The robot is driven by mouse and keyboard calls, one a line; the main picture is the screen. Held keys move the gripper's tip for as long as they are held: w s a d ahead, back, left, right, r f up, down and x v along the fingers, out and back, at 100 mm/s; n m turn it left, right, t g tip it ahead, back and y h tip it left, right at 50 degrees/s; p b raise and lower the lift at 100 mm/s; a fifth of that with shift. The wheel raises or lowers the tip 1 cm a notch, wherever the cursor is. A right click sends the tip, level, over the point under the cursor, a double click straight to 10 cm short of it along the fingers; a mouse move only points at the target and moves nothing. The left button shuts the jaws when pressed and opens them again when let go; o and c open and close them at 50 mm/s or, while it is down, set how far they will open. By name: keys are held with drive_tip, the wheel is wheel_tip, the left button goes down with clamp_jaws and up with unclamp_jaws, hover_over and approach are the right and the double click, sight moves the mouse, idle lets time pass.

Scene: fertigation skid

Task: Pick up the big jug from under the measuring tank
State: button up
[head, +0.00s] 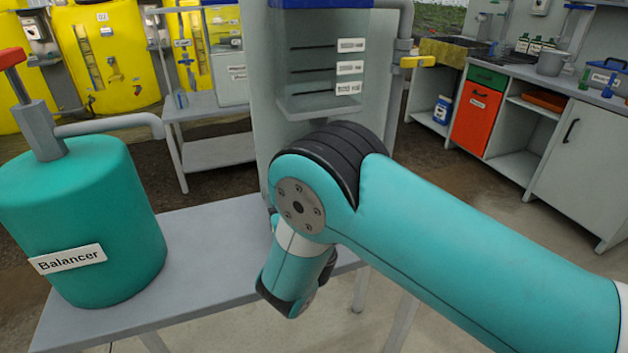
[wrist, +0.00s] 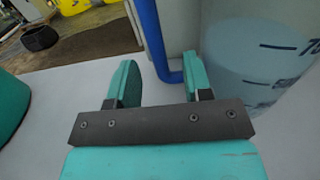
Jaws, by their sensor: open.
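The big jug (wrist: 262,68) stands at the right in the wrist view, a clear body with dark level marks and a blue handle (wrist: 151,32). My gripper (wrist: 160,64) is open, its two teal fingers apart. The blue handle shows in the gap between the fingertips, and its lower bend runs behind the right finger to the jug. I cannot tell how deep the handle sits between the fingers. In the head view, my arm hides the jug and gripper. The measuring tank (head: 318,90), clear with a blue top and level labels, stands above and behind my arm.
A teal Balancer tank (head: 85,220) with a red-handled pump stands at the left on the grey bench (head: 205,262). A grey pipe with a yellow valve handle (head: 417,61) runs right of the measuring tank. Bare bench lies between Balancer and my arm.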

drive_tip(key=shift+p+x, duration=0.3)
drive_tip(key=shift+x, duration=1.4)
drive_tip(key=shift+s, duration=0.1)
clamp_jaws()
drive_tip(key=shift+r, duration=0.15)
drive_tip(key=shift+r, duration=0.15)
